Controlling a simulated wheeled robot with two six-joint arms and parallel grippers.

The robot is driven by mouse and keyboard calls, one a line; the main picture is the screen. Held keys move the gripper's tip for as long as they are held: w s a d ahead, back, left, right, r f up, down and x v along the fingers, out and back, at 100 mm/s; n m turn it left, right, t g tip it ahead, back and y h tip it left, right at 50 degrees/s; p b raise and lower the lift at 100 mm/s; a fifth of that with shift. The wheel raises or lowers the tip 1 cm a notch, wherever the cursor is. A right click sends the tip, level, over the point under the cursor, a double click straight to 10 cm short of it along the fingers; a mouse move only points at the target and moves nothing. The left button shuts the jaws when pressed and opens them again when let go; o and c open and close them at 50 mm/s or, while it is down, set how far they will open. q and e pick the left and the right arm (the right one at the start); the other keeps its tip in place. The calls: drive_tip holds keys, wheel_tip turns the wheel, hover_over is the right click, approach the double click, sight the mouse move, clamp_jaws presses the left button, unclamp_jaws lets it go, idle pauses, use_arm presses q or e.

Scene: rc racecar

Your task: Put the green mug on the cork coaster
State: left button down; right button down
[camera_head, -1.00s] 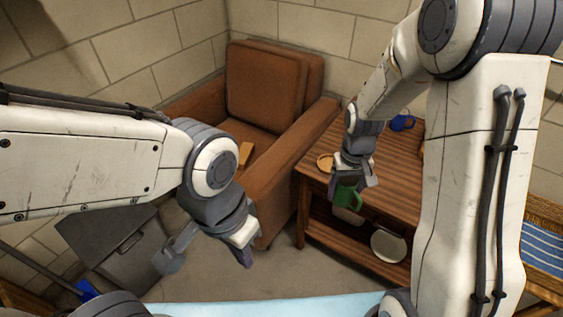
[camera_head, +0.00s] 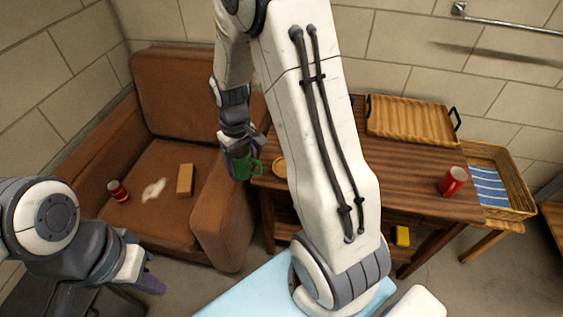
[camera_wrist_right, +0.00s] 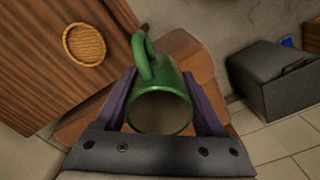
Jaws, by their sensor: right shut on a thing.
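The green mug (camera_head: 243,167) is held in my right gripper (camera_head: 240,157), in front of the armchair's right arm and left of the wooden table. In the right wrist view the mug (camera_wrist_right: 160,100) sits between the two purple fingers, which are shut on it; its handle points up and left. The round cork coaster (camera_wrist_right: 84,45) lies on the wooden table top, apart from the mug. In the head view the coaster (camera_head: 279,167) is partly hidden by my right arm. My left gripper (camera_head: 150,284) is at the lower left, partly in view; its finger spread is unclear.
The wooden table (camera_head: 410,190) holds a wooden tray (camera_head: 410,119) and a red mug (camera_head: 453,181). A brown armchair (camera_head: 150,215) holds a red can (camera_head: 118,191) and a tan block (camera_head: 185,180). A basket (camera_head: 495,180) stands at the right.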

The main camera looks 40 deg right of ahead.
drive_tip(key=s+d+n+b, duration=0.15)
drive_tip(key=s+d, duration=0.25)
drive_tip(key=d, duration=0.7)
drive_tip(key=s+d+n+b, duration=0.15)
drive_tip(key=s+d, duration=0.25)
drive_tip(key=d, duration=0.7)
drive_tip(key=w+a+f, duration=0.2)
drive_tip(key=w, duration=0.1)
drive_tip(key=w+a+f, duration=0.2)
drive_tip(key=w, duration=0.1)
drive_tip(key=w+a+f, duration=0.2)
drive_tip(key=w, duration=0.1)
drive_tip(key=shift+f, duration=2)
drive_tip(key=shift+f+b, duration=0.1)
drive_tip(key=shift+b, duration=0.2)
drive_tip(key=shift+f, duration=0.15)
unclamp_jaws()
